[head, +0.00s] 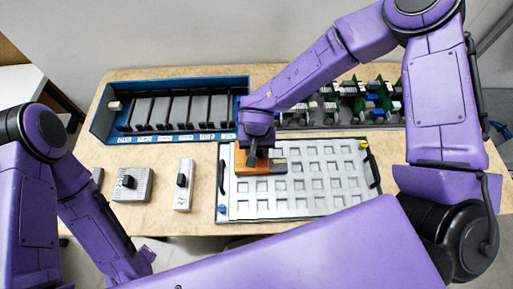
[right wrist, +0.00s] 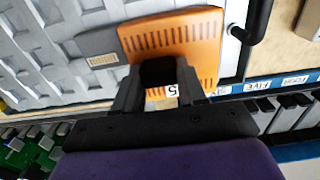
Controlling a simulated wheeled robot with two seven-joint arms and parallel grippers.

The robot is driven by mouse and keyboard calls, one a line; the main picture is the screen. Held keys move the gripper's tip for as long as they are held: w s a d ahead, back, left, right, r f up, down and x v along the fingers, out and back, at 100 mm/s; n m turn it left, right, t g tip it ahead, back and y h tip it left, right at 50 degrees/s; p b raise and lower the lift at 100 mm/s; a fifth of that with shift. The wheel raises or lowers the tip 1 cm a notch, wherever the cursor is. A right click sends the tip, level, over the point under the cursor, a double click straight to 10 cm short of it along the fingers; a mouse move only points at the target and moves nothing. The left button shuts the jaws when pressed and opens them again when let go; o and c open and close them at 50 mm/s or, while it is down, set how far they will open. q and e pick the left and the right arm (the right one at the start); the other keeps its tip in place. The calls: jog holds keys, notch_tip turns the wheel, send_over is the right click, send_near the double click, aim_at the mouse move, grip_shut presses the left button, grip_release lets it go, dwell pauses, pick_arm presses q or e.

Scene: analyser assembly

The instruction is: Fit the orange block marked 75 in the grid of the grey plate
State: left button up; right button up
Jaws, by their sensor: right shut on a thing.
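The orange block (head: 243,168) is at the upper left of the grey plate's grid in the head view, with a grey end piece (head: 278,166) on its right. In the right wrist view the orange block (right wrist: 190,38) shows slotted vents and a white label, partly hidden, with a 5 readable. My right gripper (head: 258,152) is shut on the block from above; its fingers also show in the wrist view (right wrist: 157,88). The grey plate (head: 300,212) has rows of square recesses. I cannot tell whether the block touches the plate. My left gripper is not visible.
A blue rack (head: 170,139) with labelled slots stands behind left. Green and black modules (head: 350,100) stand behind right. Grey knobbed blocks (head: 132,184) (head: 183,185) lie left of the plate. The plate has black side handles (head: 373,172). Bare table lies between the rack and knobbed blocks.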

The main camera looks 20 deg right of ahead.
jog(key=shift+p, duration=0.5)
jog(key=shift+f, duration=0.25)
dwell(0.8)
jog(key=o, duration=1.3)
jog(key=c, duration=0.4)
jog(key=shift+o, duration=0.2)
jog(key=shift+r+p, duration=0.2)
jog(key=shift+p, duration=0.35)
jog(key=shift+r+p, duration=1.75)
jog(key=shift+p, duration=0.5)
jog(key=shift+r, duration=0.1)
notch_tip(320, 180, up, 7)
dwell(0.7)
